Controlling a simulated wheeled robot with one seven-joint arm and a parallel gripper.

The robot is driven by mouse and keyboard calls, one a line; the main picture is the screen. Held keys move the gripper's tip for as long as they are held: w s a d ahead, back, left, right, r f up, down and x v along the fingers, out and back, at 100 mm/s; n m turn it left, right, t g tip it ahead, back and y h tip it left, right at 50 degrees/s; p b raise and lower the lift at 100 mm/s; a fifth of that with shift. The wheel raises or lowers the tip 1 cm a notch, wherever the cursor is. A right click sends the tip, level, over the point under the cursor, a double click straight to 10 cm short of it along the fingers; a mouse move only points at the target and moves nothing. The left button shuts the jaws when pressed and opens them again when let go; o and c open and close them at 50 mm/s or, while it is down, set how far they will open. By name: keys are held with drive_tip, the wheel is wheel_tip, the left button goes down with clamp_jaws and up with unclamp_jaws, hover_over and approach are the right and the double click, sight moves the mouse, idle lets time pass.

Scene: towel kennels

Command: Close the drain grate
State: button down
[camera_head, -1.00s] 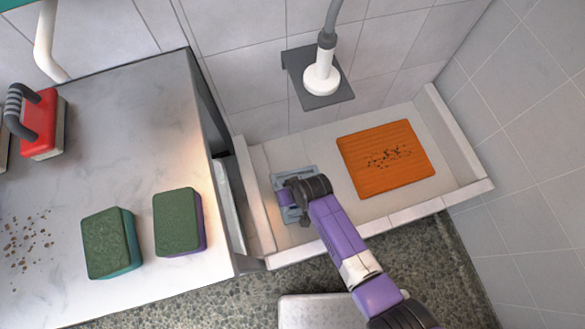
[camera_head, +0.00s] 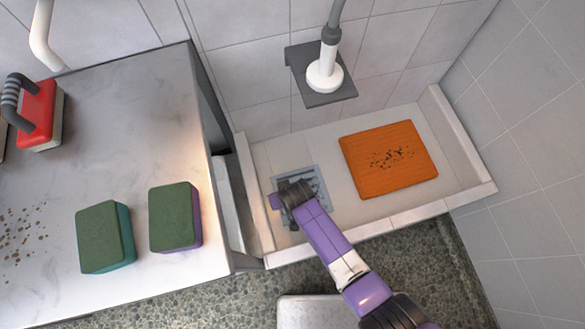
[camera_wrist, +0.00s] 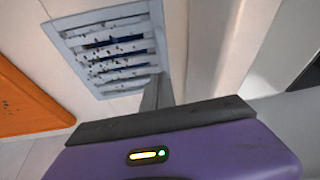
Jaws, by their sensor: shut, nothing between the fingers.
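The drain grate (camera_head: 314,180) is a grey square frame set in the floor of the tiled shower basin, left of the orange mat. In the wrist view the grate (camera_wrist: 110,45) shows pale slats with dark gaps between them and dark specks scattered over it. My gripper (camera_head: 289,198) is over the near left part of the grate in the head view and hides that part. In the wrist view my gripper (camera_wrist: 158,93) is shut and empty, its tip by the grate's near right corner. Whether it touches the grate I cannot tell.
The orange mat (camera_head: 390,160) with dark crumbs lies right of the grate. A raised rim (camera_head: 400,219) edges the basin. A counter (camera_head: 120,155) with two sponges and a red brush stands left. A grey wall shelf (camera_head: 317,91) holds a white shower head behind.

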drive_tip(key=w+d+r+t+y+p, duration=0.15)
drive_tip(key=r+t, duration=0.25)
drive_tip(key=r, duration=0.9)
drive_tip(key=d+r+t+y+p, duration=0.2)
drive_tip(key=r+t, duration=0.1)
drive_tip(key=r, duration=0.9)
drive_tip(key=s+d+r+m+t+h, duration=0.35)
drive_tip(key=s+d+r+t, duration=0.25)
drive_tip(key=s+d+r, duration=1.25)
drive_tip(key=s+d+r+g+h, duration=0.1)
drive_tip(key=s+r+h, duration=0.1)
drive_tip(key=s, duration=0.5)
drive_tip(key=shift+d+r+m, duration=0.3)
drive_tip(key=shift+d+m, duration=0.05)
